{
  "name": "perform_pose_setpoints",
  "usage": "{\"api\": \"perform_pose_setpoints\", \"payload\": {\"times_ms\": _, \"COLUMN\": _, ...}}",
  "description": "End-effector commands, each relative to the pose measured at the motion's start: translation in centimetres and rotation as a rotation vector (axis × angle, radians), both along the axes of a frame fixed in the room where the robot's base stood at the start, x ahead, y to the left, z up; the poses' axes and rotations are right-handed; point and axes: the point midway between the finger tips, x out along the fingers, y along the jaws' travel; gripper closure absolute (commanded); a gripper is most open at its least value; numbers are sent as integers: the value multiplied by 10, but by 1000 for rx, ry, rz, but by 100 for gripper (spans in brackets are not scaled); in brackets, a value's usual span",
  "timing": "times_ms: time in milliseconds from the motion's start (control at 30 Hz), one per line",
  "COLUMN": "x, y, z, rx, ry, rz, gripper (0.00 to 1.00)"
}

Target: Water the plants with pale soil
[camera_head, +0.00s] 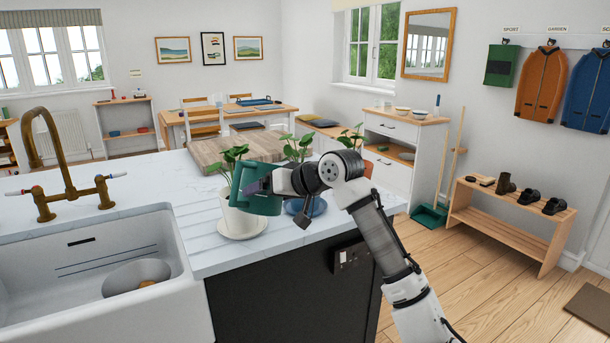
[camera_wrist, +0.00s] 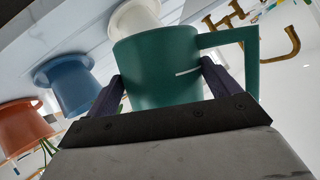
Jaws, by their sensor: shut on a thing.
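My gripper (camera_head: 281,184) is shut on a green can (camera_head: 246,197), held over the counter close to the white pot. In the wrist view the green can (camera_wrist: 157,62) sits between my two dark fingers (camera_wrist: 165,88), its angular handle to the right. A leafy plant (camera_head: 232,158) stands in the white pot (camera_head: 234,223), partly hidden behind the can. A blue pot (camera_head: 317,207) and an orange pot (camera_head: 367,168) stand further right, with plants (camera_head: 298,148) (camera_head: 350,137) above, partly hidden by my arm. The soil is not visible in any pot, so its colour cannot be told.
A white sink (camera_head: 95,285) with a brass tap (camera_head: 62,165) lies left of the pots. A wooden board (camera_head: 225,147) lies behind them on the white counter (camera_head: 150,178). The counter's front edge is close below the pots. A shoe bench (camera_head: 510,225) stands on the right.

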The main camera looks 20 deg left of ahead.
Motion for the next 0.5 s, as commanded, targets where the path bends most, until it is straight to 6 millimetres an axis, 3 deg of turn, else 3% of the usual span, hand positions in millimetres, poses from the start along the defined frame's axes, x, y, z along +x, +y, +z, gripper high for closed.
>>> {"api": "perform_pose_setpoints", "payload": {"times_ms": 500, "x": -1, "y": -3, "z": 11, "rx": 5, "ry": 29, "rz": 1, "gripper": 55}}
